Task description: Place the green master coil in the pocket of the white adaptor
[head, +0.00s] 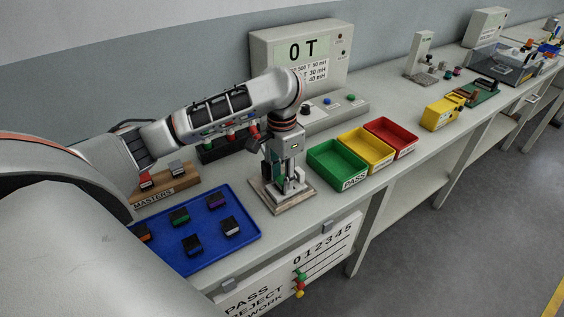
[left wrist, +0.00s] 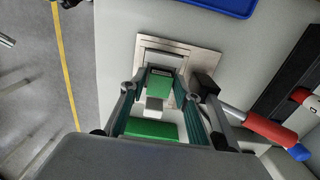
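The green master coil (left wrist: 160,81) shows in the left wrist view as a dark block with a green face, between the fingertips of my left gripper (left wrist: 163,80). The fingers look closed on its sides. In the head view my left gripper (head: 287,184) points down over the fixture. Pale parts of the white adaptor (left wrist: 166,58) show around the coil, on a square base plate (head: 268,199). The coil is at the adaptor; whether it is fully seated in the pocket cannot be told. The fingers hide much of this spot. My right gripper is not in view.
A blue tray (head: 182,262) with several coils lies left of the fixture. The wooden MASTERS rack (head: 168,190) is behind it. Green (head: 326,175), yellow (head: 374,162) and red (head: 407,148) bins stand close on the right. A meter (head: 322,84) stands behind.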

